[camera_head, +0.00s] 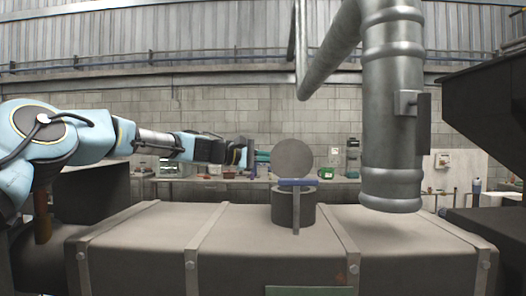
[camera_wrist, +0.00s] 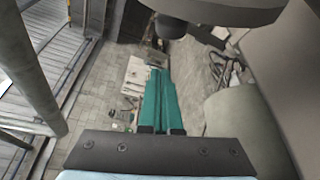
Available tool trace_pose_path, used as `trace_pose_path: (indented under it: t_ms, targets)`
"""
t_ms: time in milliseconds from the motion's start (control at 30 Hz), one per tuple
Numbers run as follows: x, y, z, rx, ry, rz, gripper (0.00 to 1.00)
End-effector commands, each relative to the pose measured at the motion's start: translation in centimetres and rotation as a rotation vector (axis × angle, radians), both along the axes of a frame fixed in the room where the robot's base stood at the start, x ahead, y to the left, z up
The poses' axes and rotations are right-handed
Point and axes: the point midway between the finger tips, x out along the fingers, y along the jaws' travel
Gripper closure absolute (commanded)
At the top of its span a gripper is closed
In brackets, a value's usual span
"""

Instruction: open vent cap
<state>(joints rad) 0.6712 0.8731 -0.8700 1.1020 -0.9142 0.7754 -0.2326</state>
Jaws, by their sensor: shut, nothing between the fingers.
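The vent cap is a flat grey disc (camera_head: 293,158) standing upright on edge above a short dark round pipe neck (camera_head: 293,208). A blue bar (camera_head: 298,182) crosses at the disc's lower edge, above the neck, with a thin grey post below it. My gripper (camera_head: 262,157) is at the left of the disc, close to its edge; I cannot tell whether they touch. In the wrist view, the teal fingers (camera_wrist: 160,90) lie side by side, shut with nothing between them.
The neck rises from a long grey box-shaped duct (camera_head: 140,235) with raised bands. A large metal pipe (camera_head: 391,120) hangs down to the right of the cap. A bench (camera_head: 215,183) with small items runs along the brick wall behind. A dark structure (camera_head: 490,100) stands at far right.

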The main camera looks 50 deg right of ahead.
Motion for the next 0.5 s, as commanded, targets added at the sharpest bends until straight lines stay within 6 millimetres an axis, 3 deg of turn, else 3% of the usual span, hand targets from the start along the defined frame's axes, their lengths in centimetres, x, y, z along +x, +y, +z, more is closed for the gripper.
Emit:
trace_pose_path:
  t_ms: [200,500]
  targets:
    - [-1.2,2.2,0.5,-0.001,-0.004,0.000,1.00]
    - [-2.0,3.2,1.2,0.000,-0.002,0.001,1.00]
